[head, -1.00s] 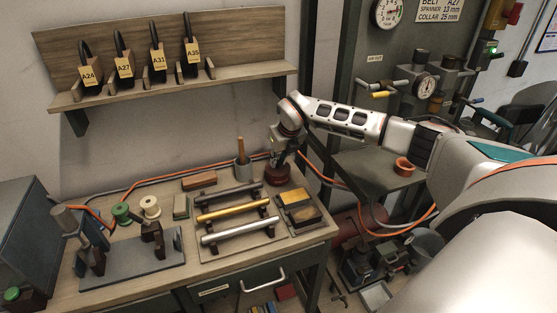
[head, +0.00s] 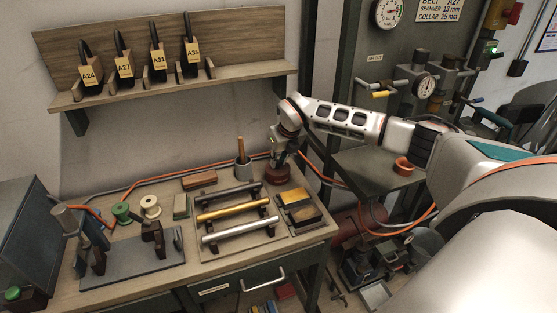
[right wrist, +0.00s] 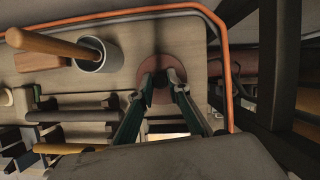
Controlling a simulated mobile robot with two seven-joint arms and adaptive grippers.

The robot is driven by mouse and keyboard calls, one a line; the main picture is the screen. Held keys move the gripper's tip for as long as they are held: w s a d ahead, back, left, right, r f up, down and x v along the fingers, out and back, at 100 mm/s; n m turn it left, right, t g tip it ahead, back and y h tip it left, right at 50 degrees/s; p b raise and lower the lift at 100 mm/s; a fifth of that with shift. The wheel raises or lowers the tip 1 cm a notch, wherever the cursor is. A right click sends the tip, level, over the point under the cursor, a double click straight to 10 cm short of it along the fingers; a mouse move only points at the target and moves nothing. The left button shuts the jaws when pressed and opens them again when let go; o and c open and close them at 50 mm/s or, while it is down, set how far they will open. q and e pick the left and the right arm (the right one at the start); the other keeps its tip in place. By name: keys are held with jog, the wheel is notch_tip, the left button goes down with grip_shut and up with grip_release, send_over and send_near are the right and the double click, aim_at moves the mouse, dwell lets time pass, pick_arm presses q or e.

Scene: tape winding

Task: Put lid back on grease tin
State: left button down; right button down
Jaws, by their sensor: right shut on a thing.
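The dark red round grease tin (head: 277,180) stands at the back right of the bench, right of the rods. My right gripper (head: 279,162) is directly above it, pointing down. In the right wrist view a reddish round lid (right wrist: 184,68) lies beneath my right fingers (right wrist: 160,88), which are shut on its dark knob. The lid is over the tin; I cannot tell whether it is fully seated, because the gripper and lid cover the rim. My left gripper is not in view.
A grey pot with a wooden handle (head: 243,170) stands just left of the tin. The rod rack (head: 250,238) and a box with a yellow top (head: 300,207) are in front. An orange cable (right wrist: 228,85) runs close behind and beside the tin.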

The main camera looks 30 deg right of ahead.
jog(key=c, duration=1.4)
grip_release()
jog(key=shift+o, duration=0.2)
jog(key=shift+r+p, duration=0.45)
jog(key=shift+r, duration=3.1)
grip_shut()
